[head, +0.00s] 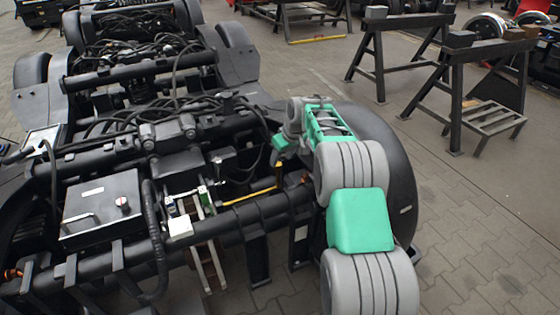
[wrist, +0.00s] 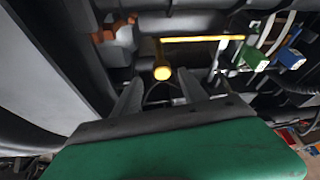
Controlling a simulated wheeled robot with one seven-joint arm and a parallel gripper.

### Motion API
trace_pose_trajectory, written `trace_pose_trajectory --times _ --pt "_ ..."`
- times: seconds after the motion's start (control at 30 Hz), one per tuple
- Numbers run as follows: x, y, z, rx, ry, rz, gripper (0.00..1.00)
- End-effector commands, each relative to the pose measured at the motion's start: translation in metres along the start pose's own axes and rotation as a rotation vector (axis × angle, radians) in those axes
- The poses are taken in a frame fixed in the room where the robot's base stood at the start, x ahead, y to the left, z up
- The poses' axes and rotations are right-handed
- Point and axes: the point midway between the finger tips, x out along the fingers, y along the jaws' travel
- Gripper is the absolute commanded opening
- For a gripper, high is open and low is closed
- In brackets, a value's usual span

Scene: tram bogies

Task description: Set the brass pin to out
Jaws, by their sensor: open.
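The brass pin shows in the wrist view as a yellow L-shaped rod (wrist: 203,38). Its long part runs sideways, and its bent arm comes toward the camera, ending in a rounded tip (wrist: 162,73). In the head view the yellow rod (head: 250,197) lies along the dark bogie frame, with its bent end standing up at the right. My gripper (wrist: 158,86) is open, its two grey fingers either side of the rounded tip in the picture. I cannot tell whether the tip is between them in depth. No contact shows. In the head view my fingertips are hard to make out.
Green (wrist: 257,58) and blue (wrist: 291,58) connectors sit right of the rod in the wrist view. A large dark wheel (head: 385,150) stands close beside my arm. A grey box (head: 102,208) and cables crowd the bogie. Trestles (head: 455,95) stand on open paving at right.

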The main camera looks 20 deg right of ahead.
Motion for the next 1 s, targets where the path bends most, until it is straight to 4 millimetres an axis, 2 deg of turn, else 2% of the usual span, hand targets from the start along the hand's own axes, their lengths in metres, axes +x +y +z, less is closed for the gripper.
trace_pose_trajectory --times 0.03,0.2,0.63,0.7,0.77,0.83,0.93,1.0 --pt "-0.015 0.001 -0.002 0.0 0.003 0.002 0.5" --pt "-0.041 0.002 0.0 0.002 0.0 0.001 0.5" --pt "-0.046 0.001 0.001 0.002 0.0 0.001 0.5" --pt "-0.053 -0.001 -0.001 0.005 0.0 0.002 0.5" --pt "-0.07 -0.008 -0.003 0.012 -0.001 0.005 0.5" --pt "-0.102 -0.024 -0.004 0.029 -0.005 0.01 0.5" --pt "-0.162 -0.057 0.004 0.069 -0.02 0.021 0.5" --pt "-0.202 -0.081 0.018 0.103 -0.032 0.03 0.5"
